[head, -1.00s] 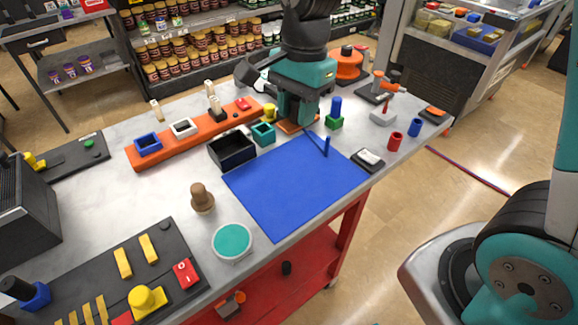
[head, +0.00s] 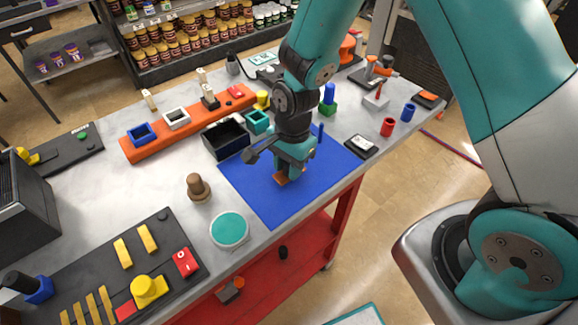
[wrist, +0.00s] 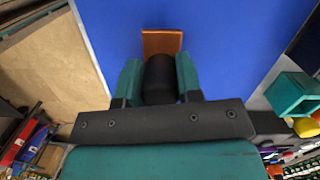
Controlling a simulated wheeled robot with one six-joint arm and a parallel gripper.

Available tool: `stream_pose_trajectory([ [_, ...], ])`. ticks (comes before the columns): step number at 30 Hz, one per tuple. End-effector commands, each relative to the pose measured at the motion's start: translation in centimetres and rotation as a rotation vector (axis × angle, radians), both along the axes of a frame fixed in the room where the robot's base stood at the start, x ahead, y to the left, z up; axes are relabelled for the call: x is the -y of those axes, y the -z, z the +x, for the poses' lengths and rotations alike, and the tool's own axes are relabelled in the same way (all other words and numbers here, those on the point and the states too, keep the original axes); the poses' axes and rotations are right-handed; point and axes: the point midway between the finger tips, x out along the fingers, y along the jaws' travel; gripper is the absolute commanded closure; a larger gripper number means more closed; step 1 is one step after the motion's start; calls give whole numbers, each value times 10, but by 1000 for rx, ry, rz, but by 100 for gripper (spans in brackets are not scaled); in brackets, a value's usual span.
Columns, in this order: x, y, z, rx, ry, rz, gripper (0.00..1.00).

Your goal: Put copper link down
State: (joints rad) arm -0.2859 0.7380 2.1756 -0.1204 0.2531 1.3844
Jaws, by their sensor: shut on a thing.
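The copper link, a flat orange-copper piece (wrist: 162,42), shows just beyond my fingertips in the wrist view, over the blue mat. A dark rounded piece sits between the two teal fingers, which are shut on it; it seems to be the link's grip. My gripper (wrist: 160,72) also shows in the head view (head: 287,172), pointing down over the middle of the blue mat (head: 262,200). The copper link's orange edge (head: 281,180) shows low at the gripper, at or just above the mat. I cannot tell whether it touches.
A black open bin (head: 226,140) and a teal square cup (head: 257,122) stand behind the mat. A small dark box (head: 361,146) lies at its right. A brown knob (head: 198,188) and a round teal-topped disc (head: 229,230) stand to the left. The mat's front is bare.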

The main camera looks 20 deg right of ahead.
Motion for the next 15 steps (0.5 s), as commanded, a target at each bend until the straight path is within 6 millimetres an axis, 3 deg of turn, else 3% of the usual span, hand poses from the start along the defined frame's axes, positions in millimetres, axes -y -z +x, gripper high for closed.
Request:
stream_pose_trajectory([
  [3, 0, 12, 0, -1, 0, 0, 92],
  [14, 0, 17, 0, 1, 0, 0, 92],
  [15, 0, 16, 0, 1, 0, 0, 63],
])
